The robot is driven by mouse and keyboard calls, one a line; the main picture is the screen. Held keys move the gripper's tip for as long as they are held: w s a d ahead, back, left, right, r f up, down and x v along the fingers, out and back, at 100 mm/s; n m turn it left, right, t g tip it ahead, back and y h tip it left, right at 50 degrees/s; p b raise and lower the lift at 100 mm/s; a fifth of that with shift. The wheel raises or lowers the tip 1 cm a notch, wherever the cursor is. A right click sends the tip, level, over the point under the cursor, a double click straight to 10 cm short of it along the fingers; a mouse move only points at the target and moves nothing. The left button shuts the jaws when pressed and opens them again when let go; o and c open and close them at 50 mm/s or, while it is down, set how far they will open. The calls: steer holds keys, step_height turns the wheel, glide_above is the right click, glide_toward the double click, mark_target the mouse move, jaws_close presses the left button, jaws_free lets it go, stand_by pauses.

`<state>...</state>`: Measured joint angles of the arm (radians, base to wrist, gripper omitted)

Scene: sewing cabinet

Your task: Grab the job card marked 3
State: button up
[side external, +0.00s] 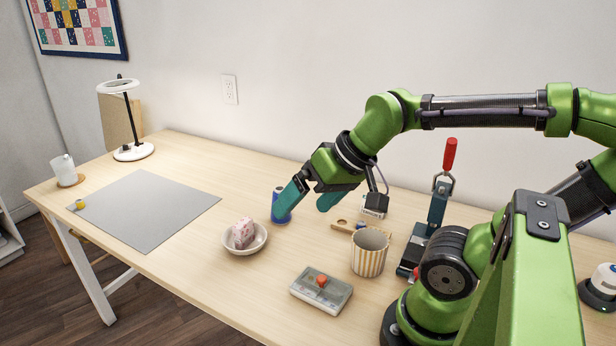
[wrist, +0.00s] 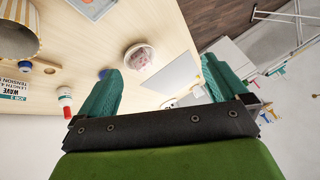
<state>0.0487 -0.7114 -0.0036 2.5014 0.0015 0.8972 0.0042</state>
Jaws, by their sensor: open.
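In the wrist view, a white card (wrist: 14,92) with a blue label stands at the left edge. It reads "WAVE", "LENGTH 4" and "TENSION"; the small label looks like "JOB" and a number that I cannot read surely. I cannot make out a card marked 3. In the side view, a small white item (side external: 374,212) behind my wrist is partly hidden; I cannot tell if it is a card. My gripper (side external: 304,208) is open and empty above the table, close to a blue can. Its teal fingers are wide apart in the wrist view (wrist: 162,68).
Near my gripper are the blue can (side external: 281,208), a bowl (side external: 245,246) with a pink item, a striped cup (side external: 369,256) and a grey box (side external: 321,290). A red-capped bottle (wrist: 66,101) shows in the wrist view. The grey mat (side external: 150,209) is mostly clear.

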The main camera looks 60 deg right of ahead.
steer(key=shift+s+a+r+n, duration=0.2)
steer(key=shift+a+r+n, duration=0.25)
steer(key=shift+a, duration=0.25)
steer(key=m+g+h, duration=0.2)
steer(key=m+g, duration=0.5)
steer(key=m, duration=0.8)
glide_above(364, 211)
steer(key=s+d, duration=0.1)
steer(key=s, duration=0.1)
steer(key=f, duration=1.7)
steer(key=shift+d+f, duration=0.2)
steer(key=shift+s+d+f, duration=0.1)
steer(key=shift+d+f, duration=0.05)
steer(key=shift+f, duration=1.2)
steer(key=shift+s+d+f, duration=0.1)
steer(key=shift+f, duration=1.25)
